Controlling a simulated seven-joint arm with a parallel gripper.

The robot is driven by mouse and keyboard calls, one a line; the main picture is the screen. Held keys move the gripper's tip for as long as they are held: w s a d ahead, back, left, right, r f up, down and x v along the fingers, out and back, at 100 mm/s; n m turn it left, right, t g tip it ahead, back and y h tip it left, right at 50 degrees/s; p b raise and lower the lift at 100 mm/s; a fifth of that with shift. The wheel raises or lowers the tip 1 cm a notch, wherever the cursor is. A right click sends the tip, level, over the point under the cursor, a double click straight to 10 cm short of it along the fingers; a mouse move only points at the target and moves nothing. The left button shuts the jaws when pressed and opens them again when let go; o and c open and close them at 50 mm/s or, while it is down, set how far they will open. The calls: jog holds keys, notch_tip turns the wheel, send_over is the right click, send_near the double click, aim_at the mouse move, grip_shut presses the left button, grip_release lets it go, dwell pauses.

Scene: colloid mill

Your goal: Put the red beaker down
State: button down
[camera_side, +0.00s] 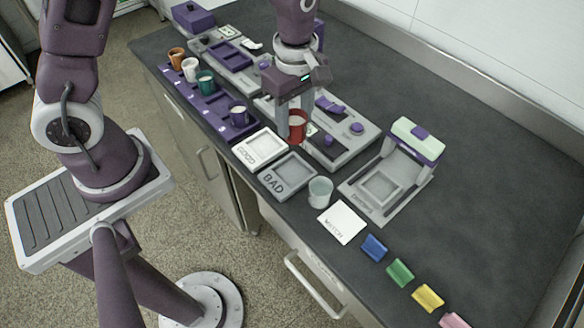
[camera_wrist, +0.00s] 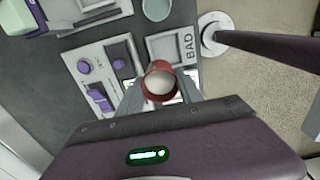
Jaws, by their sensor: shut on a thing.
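The red beaker (camera_side: 297,124) is upright between the fingers of my gripper (camera_side: 296,112), which is shut on it. In the wrist view the red beaker (camera_wrist: 159,84) shows from above with pale contents, a finger on each side of my gripper (camera_wrist: 160,88). It is beside the grey machine with purple knobs (camera_side: 345,128), near the white GOOD tray (camera_side: 243,151) and the grey BAD tray (camera_side: 268,181). The BAD tray (camera_wrist: 187,62) is just beyond the beaker in the wrist view. Both trays look empty. I cannot tell the beaker's height above the surface.
A purple rack (camera_side: 213,112) holds several cups at the left. A pale beaker (camera_side: 320,192) stands near the BAD tray. A green-topped device (camera_side: 417,139), a white card (camera_side: 342,222) and several coloured blocks (camera_side: 400,272) are to the right. The dark counter behind is clear.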

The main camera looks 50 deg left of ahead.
jog(key=f, duration=0.3)
jog(key=s+d+f, duration=0.1)
jog(key=f, duration=0.6)
jog(key=shift+s+d, duration=0.2)
jog(key=shift+s, duration=0.2)
jog(key=c, duration=0.8)
grip_release()
jog(key=shift+f, duration=0.15)
jog(key=shift+o, duration=0.2)
